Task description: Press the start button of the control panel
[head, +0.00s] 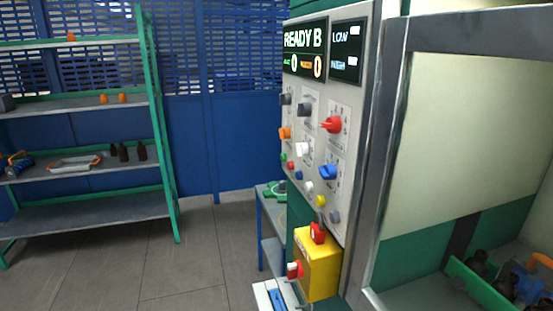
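The control panel (317,140) is a light grey upright board seen at a steep angle in the middle of the head view. Its upper screen (304,48) reads "READY B". Rows of knobs sit below, among them a red knob (331,125), an orange knob (285,133) and a blue knob (328,172). Neither gripper shows.
A yellow box (318,264) with red controls juts out below the panel. A metal-framed cabinet opening (388,150) is at right, with a green crate (478,287) inside. A shelf rack (162,150) with dark bottles (123,153) stands left. The floor (185,260) between is clear.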

